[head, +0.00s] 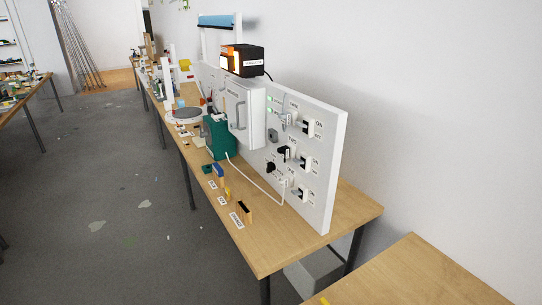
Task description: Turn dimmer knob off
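A white upright panel (333,150) stands along the back of a long wooden table, at the centre right of the head view. It carries several black-and-white switches in a column, such as the top one (308,129). To their left are a small grey knob-like part (272,135) and black knob-like parts (284,153), with another black one (270,167) lower down. I cannot tell which is the dimmer knob, or its setting; labels are too small to read. My gripper is not in view, and the panel is some way ahead.
The wooden table (300,245) runs away to the far left, with small blocks (243,212) and a green box (216,137) on it. A white cable loops before the panel. Another table (410,280) is at lower right. Grey floor (100,220) at left is open.

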